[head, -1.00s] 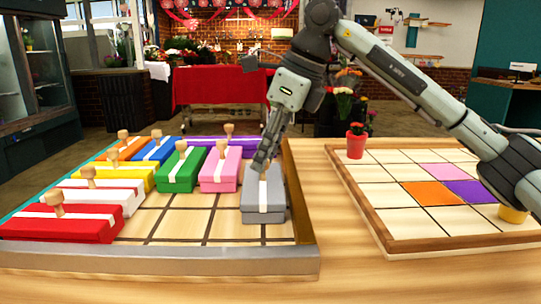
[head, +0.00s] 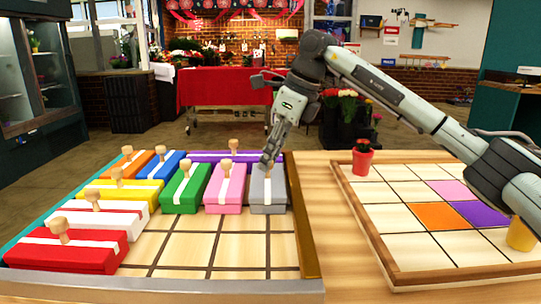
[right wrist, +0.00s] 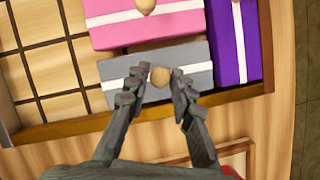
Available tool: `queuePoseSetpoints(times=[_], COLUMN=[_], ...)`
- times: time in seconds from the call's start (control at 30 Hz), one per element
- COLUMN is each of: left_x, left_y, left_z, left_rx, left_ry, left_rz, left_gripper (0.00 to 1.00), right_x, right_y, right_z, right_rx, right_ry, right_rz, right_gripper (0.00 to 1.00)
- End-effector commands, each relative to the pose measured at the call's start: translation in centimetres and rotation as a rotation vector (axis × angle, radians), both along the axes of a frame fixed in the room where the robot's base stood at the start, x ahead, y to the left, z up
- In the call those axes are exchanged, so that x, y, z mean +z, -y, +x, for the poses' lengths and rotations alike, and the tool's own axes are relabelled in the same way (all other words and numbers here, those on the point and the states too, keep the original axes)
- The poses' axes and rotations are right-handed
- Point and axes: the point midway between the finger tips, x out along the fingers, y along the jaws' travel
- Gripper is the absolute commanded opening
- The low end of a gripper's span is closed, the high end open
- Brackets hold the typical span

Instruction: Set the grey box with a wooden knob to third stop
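The grey box (head: 268,196) with a white stripe stands at the right end of the row in the wooden tray, beside the pink box (head: 225,189). Its far side is close to or against the purple box (head: 206,156); in the right wrist view the grey box (right wrist: 186,61) lies along the tray wall. In the head view the fingers mostly hide this knob. My left gripper is not in view.
Green (head: 185,189), blue, orange, yellow, white and red (head: 72,250) boxes fill the tray's left and back. Bare grid cells (head: 225,250) lie in front of the grey box. To the right is a tiled board (head: 410,265) with a red flowerpot (head: 362,159).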

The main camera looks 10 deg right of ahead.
Motion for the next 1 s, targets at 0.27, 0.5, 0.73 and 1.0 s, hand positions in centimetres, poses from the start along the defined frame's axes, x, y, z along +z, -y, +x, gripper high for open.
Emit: queuePoseSetpoints(times=[0.27, 0.5, 0.73, 1.0], left_x=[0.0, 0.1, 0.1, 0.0], left_y=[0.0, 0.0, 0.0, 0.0], left_z=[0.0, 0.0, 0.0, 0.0], left_rx=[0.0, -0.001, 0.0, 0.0], left_ry=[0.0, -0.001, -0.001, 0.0], left_rz=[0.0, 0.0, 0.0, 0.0], left_gripper=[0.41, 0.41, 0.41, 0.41], right_x=[0.0, 0.7, 4.7, 9.5], right_y=[0.0, 0.2, 1.6, 3.2], right_z=[0.0, -0.1, -1.0, -2.1], right_rx=[0.0, -0.002, -0.003, -0.002], right_ry=[0.001, 0.003, 0.005, 0.003], right_rz=[-0.001, 0.0, 0.0, 0.002], right_gripper=[0.41, 0.41, 0.41, 0.41])
